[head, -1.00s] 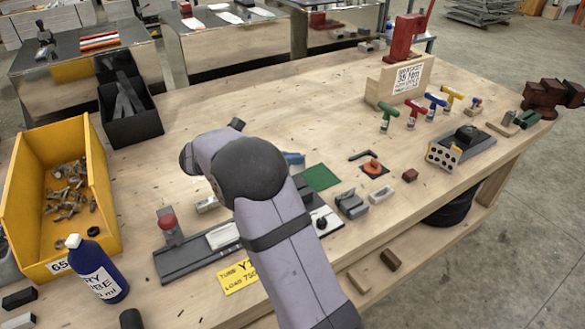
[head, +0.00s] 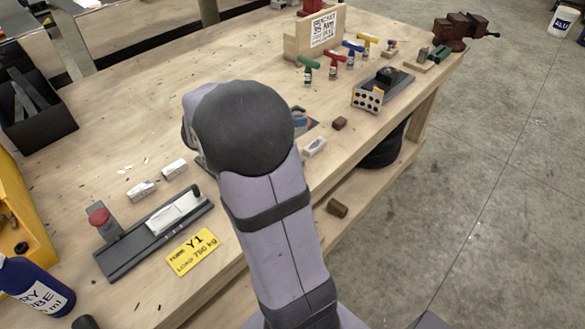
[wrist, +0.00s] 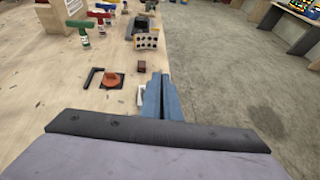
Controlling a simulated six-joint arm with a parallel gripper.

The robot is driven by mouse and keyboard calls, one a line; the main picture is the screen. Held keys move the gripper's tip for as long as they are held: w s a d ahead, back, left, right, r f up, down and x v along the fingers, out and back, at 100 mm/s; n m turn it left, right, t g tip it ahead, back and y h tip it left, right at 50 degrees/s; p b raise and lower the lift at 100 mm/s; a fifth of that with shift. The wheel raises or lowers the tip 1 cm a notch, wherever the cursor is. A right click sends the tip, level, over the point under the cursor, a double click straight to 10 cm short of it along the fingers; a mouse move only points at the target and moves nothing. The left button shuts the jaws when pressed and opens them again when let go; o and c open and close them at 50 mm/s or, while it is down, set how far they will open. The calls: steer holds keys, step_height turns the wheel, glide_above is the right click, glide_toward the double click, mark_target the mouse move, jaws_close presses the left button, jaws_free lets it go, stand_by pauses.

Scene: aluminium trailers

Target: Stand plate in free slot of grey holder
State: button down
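My gripper (wrist: 160,98) shows in the wrist view as two blue fingers pressed close together, with only a thin dark line between them. I see nothing clearly held. In the head view my arm hides most of it. A pale plate with dark holes (head: 367,99) stands at the front of a dark grey base (head: 396,82); the plate also shows ahead of the fingers in the wrist view (wrist: 146,41). A second grey fixture (head: 150,238) with a red knob holds a pale bar at the left. Which of these is the holder, and its free slot, I cannot tell.
A small pale block (head: 315,147) lies right of my arm, near a brown block (head: 340,123). An orange disc on a black square (wrist: 103,79) is left of the fingers. Coloured T-handles (head: 331,64) stand farther back. The table's right edge is close.

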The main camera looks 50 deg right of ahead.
steer(key=shift+n+t, duration=0.6)
steer(key=shift+t, duration=0.1)
steer(key=shift+w+a+f+p, duration=0.1)
steer(key=shift+w+f, duration=0.15)
steer(key=shift+f, duration=1.9)
steer(key=shift+w+a+f+p, duration=0.1)
steer(key=shift+w+f, duration=0.2)
steer(key=shift+f, duration=1.8)
steer(key=shift+w+a+f+p, duration=0.1)
steer(key=shift+w+f, duration=0.15)
steer(key=shift+f, duration=1.9)
steer(key=shift+f, duration=0.2)
steer(key=c, duration=2)
jaws_free()
steer(key=shift+r, duration=0.15)
